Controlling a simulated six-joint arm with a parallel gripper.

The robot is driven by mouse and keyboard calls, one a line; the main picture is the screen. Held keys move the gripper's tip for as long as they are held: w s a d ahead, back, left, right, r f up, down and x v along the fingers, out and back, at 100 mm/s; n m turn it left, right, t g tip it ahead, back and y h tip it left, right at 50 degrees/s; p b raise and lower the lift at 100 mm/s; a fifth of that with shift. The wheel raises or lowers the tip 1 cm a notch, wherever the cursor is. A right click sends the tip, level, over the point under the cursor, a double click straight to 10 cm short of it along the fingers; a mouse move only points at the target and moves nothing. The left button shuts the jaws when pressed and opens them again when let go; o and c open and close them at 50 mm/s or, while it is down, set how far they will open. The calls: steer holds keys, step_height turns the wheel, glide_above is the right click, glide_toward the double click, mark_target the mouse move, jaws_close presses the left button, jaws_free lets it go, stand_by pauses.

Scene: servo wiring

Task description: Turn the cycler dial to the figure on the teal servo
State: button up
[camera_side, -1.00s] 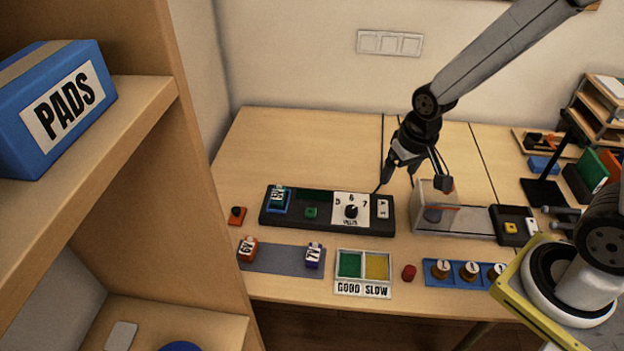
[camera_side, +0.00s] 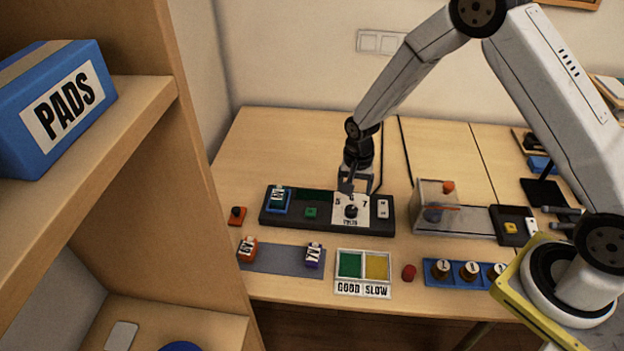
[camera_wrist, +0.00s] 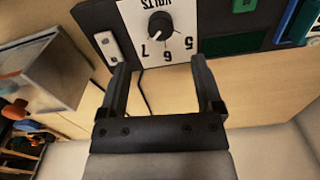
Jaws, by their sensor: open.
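The cycler (camera_side: 325,222) is a long dark box on the table. Its black dial knob (camera_side: 351,211) sits on a white plate marked 5, 6, 7. In the wrist view the plate appears upside down, and the white line on the knob (camera_wrist: 160,24) points towards the 7. The teal servo (camera_side: 278,200) sits in a blue-edged nest at the cycler's left end; its label is too small to read for sure. My gripper (camera_side: 347,190) is open and empty, just above and behind the dial. In the wrist view its fingers (camera_wrist: 160,75) are apart, with the dial beyond them.
A white switch (camera_side: 383,209) and a green button (camera_side: 311,212) flank the dial plate. A clear box (camera_side: 428,215) stands right of the cycler. An orange servo (camera_side: 247,250) and a purple servo (camera_side: 314,255) lie on a grey mat in front. The table behind is clear.

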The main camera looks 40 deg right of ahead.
mark_target(352, 209)
steer(key=shift+f, duration=0.2)
steer(key=shift+f, duration=3.8)
jaws_close()
